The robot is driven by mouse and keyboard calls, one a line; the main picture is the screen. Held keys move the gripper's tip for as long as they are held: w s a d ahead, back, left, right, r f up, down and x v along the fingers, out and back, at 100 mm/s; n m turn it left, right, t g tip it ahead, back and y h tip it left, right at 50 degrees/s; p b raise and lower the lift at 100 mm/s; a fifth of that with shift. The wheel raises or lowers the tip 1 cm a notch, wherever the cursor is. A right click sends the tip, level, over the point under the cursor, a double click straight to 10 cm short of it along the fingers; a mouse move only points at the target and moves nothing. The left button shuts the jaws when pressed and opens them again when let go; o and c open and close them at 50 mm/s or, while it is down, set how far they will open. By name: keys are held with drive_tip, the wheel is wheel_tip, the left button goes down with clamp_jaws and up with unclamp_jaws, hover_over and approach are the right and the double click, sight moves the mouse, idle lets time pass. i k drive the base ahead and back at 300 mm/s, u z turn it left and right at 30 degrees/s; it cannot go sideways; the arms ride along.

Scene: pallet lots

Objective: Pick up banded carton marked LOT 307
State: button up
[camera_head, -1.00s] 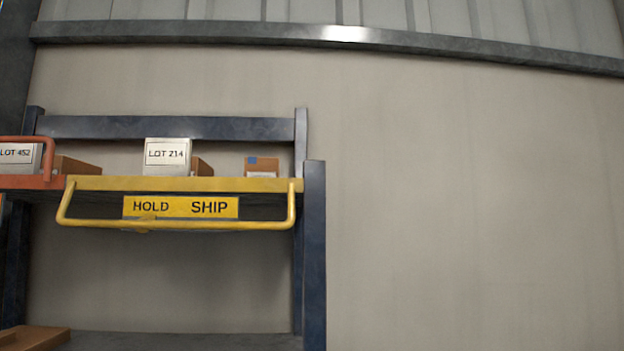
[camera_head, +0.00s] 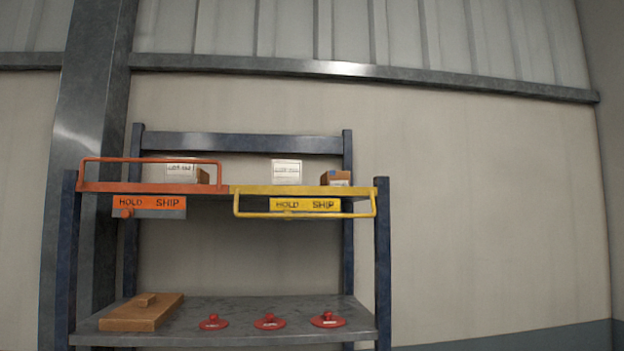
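On the upper shelf, a carton with a white label face (camera_head: 181,171) stands behind the orange rail. The label text is too blurred to read now; earlier the left one read LOT 452 and the middle one LOT 214. I cannot make out LOT 307 on any carton. My gripper is not in view.
The orange rail (camera_head: 150,160) and yellow rail (camera_head: 305,214) front the upper shelf; HOLD SHIP signs (camera_head: 150,202) hang below. The lower shelf (camera_head: 240,306) holds a flat brown wooden block (camera_head: 141,313) and several red discs (camera_head: 270,322). Bare wall lies to the right.

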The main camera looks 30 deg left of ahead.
sight(330, 178)
drive_tip(key=k, duration=0.1)
drive_tip(key=u, duration=1.05)
